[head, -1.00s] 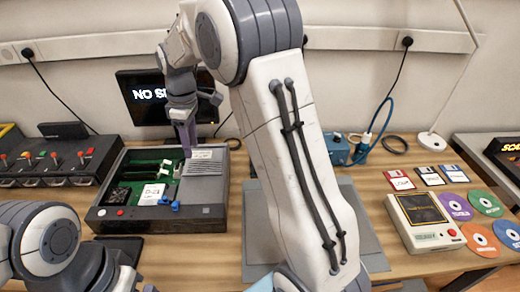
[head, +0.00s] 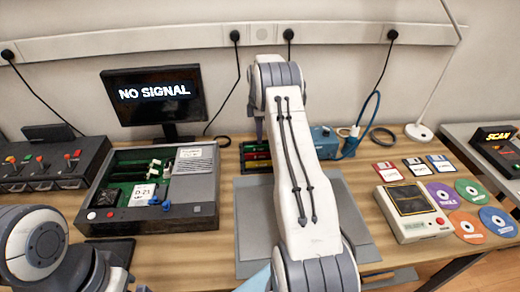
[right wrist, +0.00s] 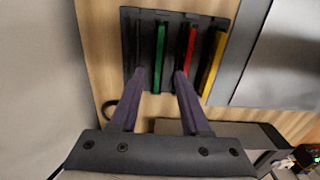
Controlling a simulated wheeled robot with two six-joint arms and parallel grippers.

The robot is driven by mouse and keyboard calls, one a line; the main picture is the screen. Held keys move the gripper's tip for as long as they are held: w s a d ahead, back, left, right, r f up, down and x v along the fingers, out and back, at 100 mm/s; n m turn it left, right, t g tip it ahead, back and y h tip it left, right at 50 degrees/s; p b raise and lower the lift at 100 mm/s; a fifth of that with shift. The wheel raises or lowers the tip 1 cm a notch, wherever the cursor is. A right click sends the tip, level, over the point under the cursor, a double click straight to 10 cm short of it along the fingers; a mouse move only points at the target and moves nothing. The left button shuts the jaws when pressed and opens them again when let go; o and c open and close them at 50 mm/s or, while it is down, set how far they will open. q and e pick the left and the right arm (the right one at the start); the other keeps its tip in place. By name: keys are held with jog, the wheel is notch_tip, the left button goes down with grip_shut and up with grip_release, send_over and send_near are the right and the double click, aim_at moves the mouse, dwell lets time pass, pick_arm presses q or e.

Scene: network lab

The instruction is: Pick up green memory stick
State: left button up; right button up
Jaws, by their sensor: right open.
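The green memory stick (right wrist: 160,55) stands in a dark rack (right wrist: 150,14) beside a red stick (right wrist: 187,52) and a yellow stick (right wrist: 213,62). In the right wrist view my right gripper (right wrist: 161,74) is open, its purple fingers pointing at the rack, one on each side of the green stick. I cannot tell how far down they reach or whether they touch it. In the head view the rack (head: 244,157) is at the back of the table, partly hidden by my right arm, which also hides most of the right gripper. My left gripper is out of view; only its arm shows lower left.
An open computer case (head: 195,190) stands left of the rack, with a monitor (head: 155,95) behind it. A blue box (head: 324,142) is close right of the rack. A grey mat (head: 250,220) lies in front. Disks and a beige device (head: 411,212) are farther right.

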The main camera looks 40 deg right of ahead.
aim_at(260, 146)
notch_tip(260, 146, down, 4)
jog(key=shift+d+r+p, duration=0.1)
jog(key=shift+d+p, duration=0.05)
jog(key=shift+p, duration=0.3)
jog(key=shift+f, duration=0.5)
grip_shut()
jog(key=shift+r, duration=0.15)
